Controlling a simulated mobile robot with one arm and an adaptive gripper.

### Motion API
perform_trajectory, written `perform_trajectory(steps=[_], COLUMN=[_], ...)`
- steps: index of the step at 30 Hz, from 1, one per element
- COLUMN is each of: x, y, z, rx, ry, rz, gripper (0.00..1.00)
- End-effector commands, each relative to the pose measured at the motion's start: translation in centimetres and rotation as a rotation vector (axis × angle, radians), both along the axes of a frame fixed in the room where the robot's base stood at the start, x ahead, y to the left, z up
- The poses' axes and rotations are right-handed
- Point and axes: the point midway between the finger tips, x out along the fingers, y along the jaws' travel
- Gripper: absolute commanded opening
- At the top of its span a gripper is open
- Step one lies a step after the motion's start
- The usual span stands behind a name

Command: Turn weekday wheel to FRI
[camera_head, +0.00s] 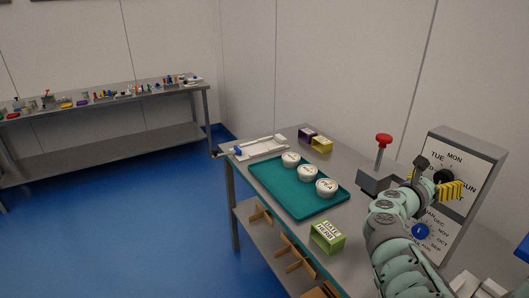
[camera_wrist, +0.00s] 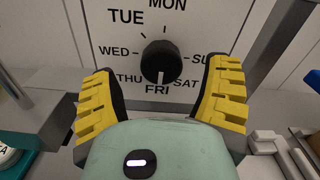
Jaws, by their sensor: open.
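The weekday wheel is a black knob (camera_wrist: 160,58) on the white face of a grey upright panel (camera_wrist: 205,25), with day names printed around it. In the wrist view its white pointer mark points down to FRI. My gripper (camera_wrist: 163,72) is open, its yellow-padded fingers to the left and right of the knob with a gap on each side. In the head view, the panel (camera_head: 471,150) stands at the right end of the bench, and my gripper (camera_head: 437,179) is in front of the dial, partly hiding the knob and some lettering.
Below is a month dial with a blue knob (camera_head: 420,231). A red-topped lever (camera_head: 383,141) stands left of the panel. A teal tray (camera_head: 268,185) with several white tubs and a green box (camera_head: 327,237) are on the bench. Another bench (camera_head: 105,97) with small items stands far left.

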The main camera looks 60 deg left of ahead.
Motion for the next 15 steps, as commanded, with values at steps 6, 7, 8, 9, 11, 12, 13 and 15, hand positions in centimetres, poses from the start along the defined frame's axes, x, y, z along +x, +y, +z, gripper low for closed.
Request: perform_trajectory(steps=[6,7,8,9,11,12,13,15], x=[-1.8,-2.1,-2.4,-2.8,-3.4,-3.9,-4.2,-5.1], y=[0.0,0.2,0.2,0.2,0.2,0.2,0.2,0.3], z=[-0.3,-0.2,-0.1,-0.2,-0.2,-0.2,-0.3,-0.3], rx=[-0.002,-0.001,0.0,0.0,-0.002,-0.001,0.0,0.0], ry=[0.008,0.006,0.005,0.006,0.006,0.007,0.009,0.008], rz=[0.003,0.004,0.005,0.002,0.002,0.004,0.003,0.001], gripper=[0.76,0.76,0.76,0.76,0.76,0.76,0.76,0.76])
